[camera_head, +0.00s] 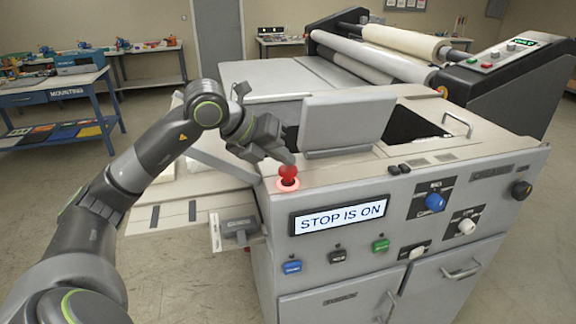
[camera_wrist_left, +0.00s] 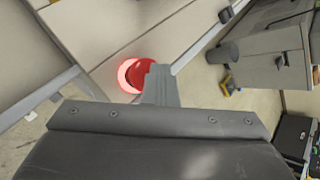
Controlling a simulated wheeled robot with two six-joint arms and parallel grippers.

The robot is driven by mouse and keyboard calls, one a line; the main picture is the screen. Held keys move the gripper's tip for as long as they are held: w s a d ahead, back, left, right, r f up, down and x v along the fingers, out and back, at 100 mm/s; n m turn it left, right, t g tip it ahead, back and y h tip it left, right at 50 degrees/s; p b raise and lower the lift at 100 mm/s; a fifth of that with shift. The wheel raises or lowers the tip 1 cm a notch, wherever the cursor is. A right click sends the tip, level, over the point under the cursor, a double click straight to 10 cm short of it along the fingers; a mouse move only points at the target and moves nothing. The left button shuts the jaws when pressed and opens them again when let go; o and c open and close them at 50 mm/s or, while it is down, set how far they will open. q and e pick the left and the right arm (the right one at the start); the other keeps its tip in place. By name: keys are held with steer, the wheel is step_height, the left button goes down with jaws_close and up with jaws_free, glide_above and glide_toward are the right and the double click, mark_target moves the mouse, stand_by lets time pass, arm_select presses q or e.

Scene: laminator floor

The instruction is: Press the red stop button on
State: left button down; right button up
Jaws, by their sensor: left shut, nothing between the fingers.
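The red stop button (camera_head: 288,172) stands on the top front left corner of the grey machine, with a glowing red ring around its base. The display (camera_head: 340,217) on the machine's front reads "STOP IS ON". My left gripper (camera_head: 290,160) is shut and empty, its fingertips right at the top of the button; I cannot tell whether they touch. In the left wrist view the red button (camera_wrist_left: 140,76) shows lit, partly hidden behind the grey finger (camera_wrist_left: 160,86). My right gripper is in neither view.
A grey raised panel (camera_head: 345,122) stands on the machine just right of the button. Blue, black and green buttons (camera_head: 381,246) and knobs (camera_head: 435,203) sit on the front face. A laminator with rollers (camera_head: 390,42) stands behind. A blue workbench (camera_head: 60,88) is at the left, with open floor between.

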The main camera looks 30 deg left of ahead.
mark_target(283, 169)
arm_select(q)
steer(key=shift+r+p, duration=1.7)
steer(key=shift+r, duration=1.35)
steer(key=shift+f, duration=0.1)
